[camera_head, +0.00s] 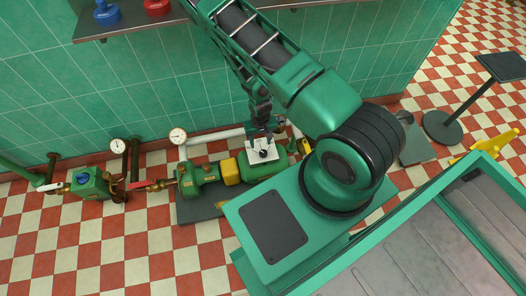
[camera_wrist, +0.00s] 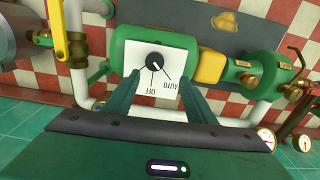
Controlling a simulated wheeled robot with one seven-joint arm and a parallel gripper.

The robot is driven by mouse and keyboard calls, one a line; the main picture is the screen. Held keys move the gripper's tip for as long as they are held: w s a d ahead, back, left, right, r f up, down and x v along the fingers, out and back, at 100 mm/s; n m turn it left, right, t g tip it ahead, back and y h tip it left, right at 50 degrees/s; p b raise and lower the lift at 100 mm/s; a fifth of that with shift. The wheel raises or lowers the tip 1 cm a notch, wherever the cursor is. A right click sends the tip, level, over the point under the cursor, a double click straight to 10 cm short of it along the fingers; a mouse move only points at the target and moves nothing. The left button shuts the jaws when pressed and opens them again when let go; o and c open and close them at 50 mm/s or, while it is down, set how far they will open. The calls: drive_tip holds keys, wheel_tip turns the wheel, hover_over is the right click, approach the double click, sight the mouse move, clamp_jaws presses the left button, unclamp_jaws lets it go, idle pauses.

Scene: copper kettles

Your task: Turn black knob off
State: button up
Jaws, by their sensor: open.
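The plate carries the words OFF and AUTO, upside down in the wrist view, with a line from the knob to each. A small light mark shows on the knob's AUTO side, but it is too small to read surely. In the head view the knob (camera_head: 263,154) lies just below my gripper (camera_head: 262,122). My gripper's two fingers (camera_wrist: 160,82) are open, one on either side of the plate, apart from the knob.
A yellow coupling (camera_wrist: 211,66) and green pump (camera_wrist: 255,68) adjoin the motor. A white pipe (camera_head: 215,135) runs behind it along the wall. A shelf (camera_head: 130,25) hangs above.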

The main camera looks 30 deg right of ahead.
drive_tip(key=shift+r, duration=2.2)
wheel_tip(320, 180, up, 11)
drive_tip(key=shift+f, duration=0.1)
